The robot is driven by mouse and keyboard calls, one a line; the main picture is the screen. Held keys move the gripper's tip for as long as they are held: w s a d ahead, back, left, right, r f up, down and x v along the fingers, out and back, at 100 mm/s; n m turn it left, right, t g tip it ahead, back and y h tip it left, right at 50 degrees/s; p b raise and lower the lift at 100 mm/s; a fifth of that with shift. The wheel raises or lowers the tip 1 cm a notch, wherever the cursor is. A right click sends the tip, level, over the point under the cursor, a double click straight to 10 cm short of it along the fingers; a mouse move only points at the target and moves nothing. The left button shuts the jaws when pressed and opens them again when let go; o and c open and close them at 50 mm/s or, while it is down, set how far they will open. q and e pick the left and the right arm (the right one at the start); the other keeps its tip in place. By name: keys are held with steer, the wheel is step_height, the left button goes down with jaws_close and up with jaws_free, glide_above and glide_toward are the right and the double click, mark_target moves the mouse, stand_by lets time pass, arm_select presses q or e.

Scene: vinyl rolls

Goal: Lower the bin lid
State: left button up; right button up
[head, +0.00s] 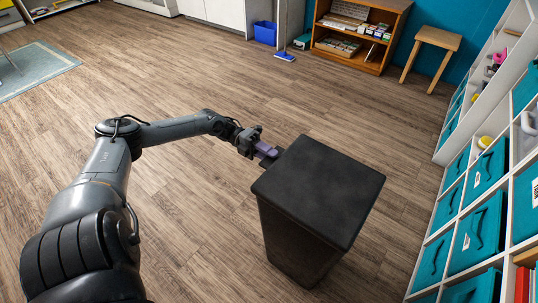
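The dark bin (303,240) stands upright on the wooden floor, right of the picture's middle. Its black lid (320,190) lies flat over the top, and I see no clear gap under it from this angle. My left gripper (267,152) is at the lid's far left corner, beside a small dark tab there. Its purple-toned finger part points at that corner. I cannot tell whether it touches the lid or whether the fingers are apart. My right gripper is not in view.
A white shelf with teal drawers (478,235) runs along the right side, close to the bin. A wooden bookcase (362,50), a stool (436,42) and a blue bucket (265,33) stand at the back. The floor left of and behind the bin is clear.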

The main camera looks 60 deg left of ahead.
arm_select(q)
steer(key=shift+o, duration=0.7)
steer(key=shift+d, duration=0.1)
steer(key=shift+a, duration=0.25)
steer(key=b+v, duration=0.2)
steer(key=v, duration=0.8)
steer(key=shift+a+b, duration=0.2)
steer(key=shift+b, duration=0.2)
steer(key=shift+s, duration=0.2)
